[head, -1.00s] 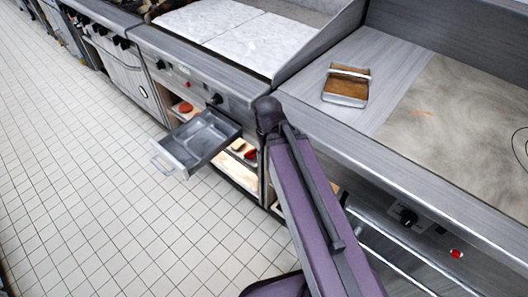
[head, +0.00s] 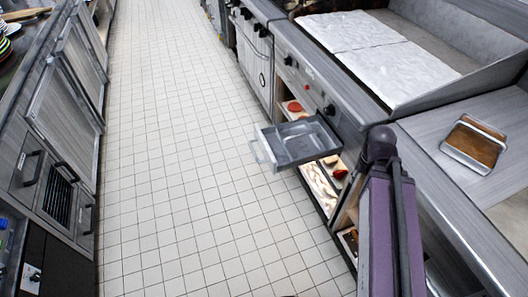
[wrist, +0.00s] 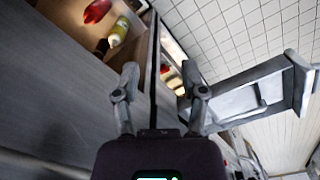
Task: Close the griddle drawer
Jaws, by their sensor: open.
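The griddle drawer (head: 297,144) is a grey metal tray pulled out from the front of the griddle unit (head: 335,85). It looks empty and has a bar handle (head: 259,148) at its outer end. In the wrist view the drawer (wrist: 262,92) lies to the right, beyond my gripper. My gripper (wrist: 160,80) is open, its two fingers apart with nothing between them. It is beside the counter front, apart from the drawer handle. In the head view my purple arm shows at lower right and the gripper's fingers cannot be made out.
Open shelves (head: 322,185) with food items sit below the drawer. A framed brown pad (head: 474,143) lies on the counter at right. The tiled aisle floor (head: 190,170) is clear. Cabinets with dark handles (head: 65,110) line the left side.

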